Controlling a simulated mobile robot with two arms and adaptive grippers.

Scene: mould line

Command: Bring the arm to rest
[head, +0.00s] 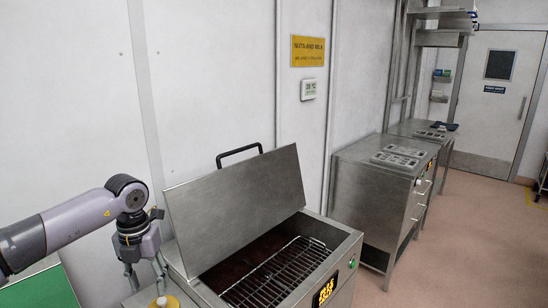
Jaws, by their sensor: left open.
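My left arm comes in from the left edge. Its gripper (146,280) points down beside the left end of a steel machine (345,250). The gripper's fingers are apart. A small pale knob on a yellow base (165,302) shows just below the fingers at the bottom edge; I cannot tell if they touch it. The machine's steel lid (235,205) with a black handle (238,154) is tilted up. A dark wire rack (277,272) lies inside the open machine. My right gripper is not in view.
A green surface (40,289) shows at the lower left under my arm. Steel cabinets (365,206) with trays on top stand along the wall to the right. The pink floor (470,235) on the right is clear. A grey door (490,115) stands at the back.

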